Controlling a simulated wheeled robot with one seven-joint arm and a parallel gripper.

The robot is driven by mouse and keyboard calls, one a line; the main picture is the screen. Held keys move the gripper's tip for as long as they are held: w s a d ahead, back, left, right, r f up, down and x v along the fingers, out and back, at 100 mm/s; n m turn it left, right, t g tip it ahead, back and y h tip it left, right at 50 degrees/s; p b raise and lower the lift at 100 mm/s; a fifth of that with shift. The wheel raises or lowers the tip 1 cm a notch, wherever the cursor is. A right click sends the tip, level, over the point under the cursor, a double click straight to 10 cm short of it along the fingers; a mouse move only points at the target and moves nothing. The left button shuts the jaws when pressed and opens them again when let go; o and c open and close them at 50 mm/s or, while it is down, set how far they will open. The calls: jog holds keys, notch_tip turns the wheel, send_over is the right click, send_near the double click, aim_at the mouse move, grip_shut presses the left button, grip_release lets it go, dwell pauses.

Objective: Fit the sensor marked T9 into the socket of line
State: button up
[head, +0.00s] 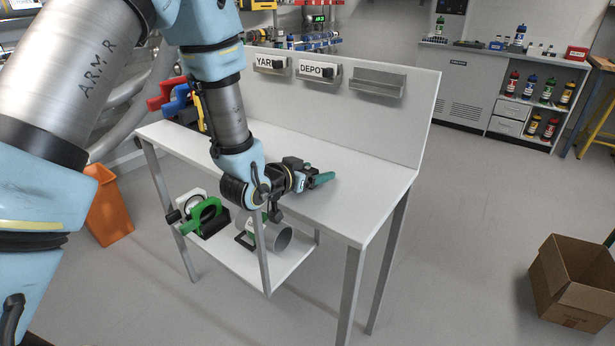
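My gripper (322,178) is over the white workbench (345,205), with a teal piece at its tip pointing right. I cannot tell whether the teal piece is a finger or something held, nor whether the gripper is open. No T9 mark is readable. The back panel carries a holder labelled YARD (270,64), a holder labelled DEPOT (318,70) and an unlabelled grey holder (377,81). No sensor socket is clearly visible.
Red, blue and yellow items (178,100) stand at the bench's left end. The bench top right of my gripper is clear. An orange bin (108,210) stands left, an open cardboard box (572,285) right. Bottles (530,88) fill shelves behind.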

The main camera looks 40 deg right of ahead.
jog(key=c, duration=1.1)
jog(key=shift+r, duration=0.1)
jog(key=shift+c, duration=0.2)
